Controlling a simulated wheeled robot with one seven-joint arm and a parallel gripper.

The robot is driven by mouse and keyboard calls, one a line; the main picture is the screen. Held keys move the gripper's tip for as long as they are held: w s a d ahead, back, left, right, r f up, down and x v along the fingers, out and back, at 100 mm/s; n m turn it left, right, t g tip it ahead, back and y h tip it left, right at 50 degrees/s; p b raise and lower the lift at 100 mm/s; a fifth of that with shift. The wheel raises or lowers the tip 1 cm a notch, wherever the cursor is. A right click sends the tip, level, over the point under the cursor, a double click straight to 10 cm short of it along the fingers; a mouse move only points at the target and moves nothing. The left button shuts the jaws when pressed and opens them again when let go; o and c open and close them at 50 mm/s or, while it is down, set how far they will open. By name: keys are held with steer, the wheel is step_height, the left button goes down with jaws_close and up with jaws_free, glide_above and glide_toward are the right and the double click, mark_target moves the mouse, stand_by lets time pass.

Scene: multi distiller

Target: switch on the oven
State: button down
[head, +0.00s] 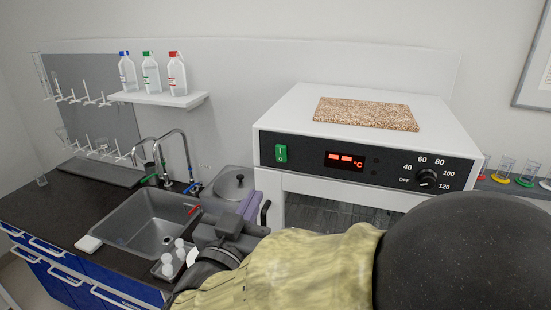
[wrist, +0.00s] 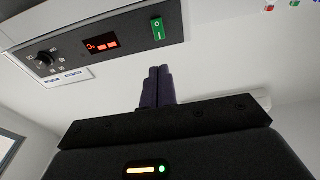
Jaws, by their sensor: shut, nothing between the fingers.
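The oven (head: 335,105) is a white box with a black control panel (head: 305,158) on its front. A green rocker switch (head: 281,153) with white marks sits at the panel's left end; it also shows in the wrist view (wrist: 158,29). The red display (head: 345,160) is lit, showing bars and °C. A black temperature knob (head: 427,178) is at the right, its pointer hard to read. My gripper (head: 250,200) is shut and empty, below and left of the switch in the head view. In the wrist view, its purple fingers (wrist: 157,72) point toward the switch, apparently without touching it.
A brown speckled slab (head: 366,113) lies on the oven. A sink (head: 155,222) with taps is left of my gripper. A shelf (head: 160,97) with three bottles hangs above it. Small glassware (head: 503,166) stands right of the oven. The space before the panel's left end looks clear.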

steer(key=shift+d, duration=0.1)
steer(key=shift+s, duration=0.1)
steer(key=p, duration=0.6)
glide_toward(280, 147)
steer(key=x, duration=0.6)
steer(key=shift+d+r, duration=0.1)
steer(key=shift+d, duration=0.05)
steer(key=shift+w+d, duration=0.1)
steer(key=shift+w, duration=0.3)
